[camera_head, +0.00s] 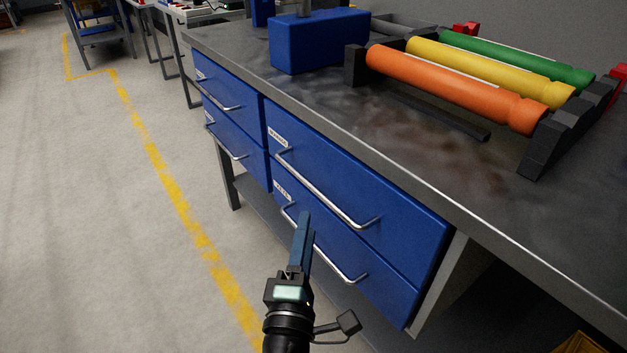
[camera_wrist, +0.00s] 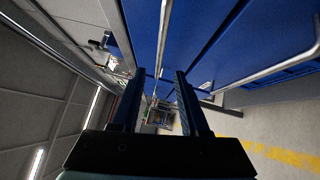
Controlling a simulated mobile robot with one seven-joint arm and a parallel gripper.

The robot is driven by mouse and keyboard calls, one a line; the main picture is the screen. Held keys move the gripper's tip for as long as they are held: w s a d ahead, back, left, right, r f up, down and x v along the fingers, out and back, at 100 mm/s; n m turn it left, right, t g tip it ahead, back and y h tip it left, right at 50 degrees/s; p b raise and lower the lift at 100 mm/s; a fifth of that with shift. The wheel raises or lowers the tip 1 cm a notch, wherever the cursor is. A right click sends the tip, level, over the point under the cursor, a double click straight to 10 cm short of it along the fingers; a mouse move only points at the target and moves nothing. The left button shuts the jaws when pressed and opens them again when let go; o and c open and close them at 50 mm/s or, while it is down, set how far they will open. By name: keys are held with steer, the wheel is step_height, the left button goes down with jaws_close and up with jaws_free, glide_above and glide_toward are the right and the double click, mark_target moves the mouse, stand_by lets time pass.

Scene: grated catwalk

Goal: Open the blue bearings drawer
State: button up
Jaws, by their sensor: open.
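Two blue drawers sit one above the other at the right end of the workbench. The upper drawer (camera_head: 385,215) and the lower drawer (camera_head: 375,285) are shut. Each has a small white label, too small to read surely; the upper one (camera_head: 278,137) looks like the longer word. The upper drawer has a silver bar handle (camera_head: 325,193), the lower one another (camera_head: 345,268). My gripper (camera_head: 303,222) is open and empty in front of these drawers. In the wrist view, a silver bar handle (camera_wrist: 162,40) lies in line with the gap between my fingers (camera_wrist: 157,85), apparently beyond the tips.
Two more shut blue drawers (camera_head: 228,90) are to the left under the worktop (camera_head: 450,180). Orange (camera_head: 450,88), yellow and green cylinders rest in a black rack on top, beside a blue block (camera_head: 318,42). The floor with its yellow line (camera_head: 170,180) is clear.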

mark_target(314, 186)
steer(key=w, duration=0.3)
steer(key=w+d+r, duration=0.1)
steer(key=w, duration=0.5)
steer(key=shift+w+d+r, duration=0.2)
steer(key=shift+w+d, duration=0.05)
steer(key=shift+w, duration=0.15)
steer(key=shift+c, duration=0.2)
jaws_close()
stand_by(0.8)
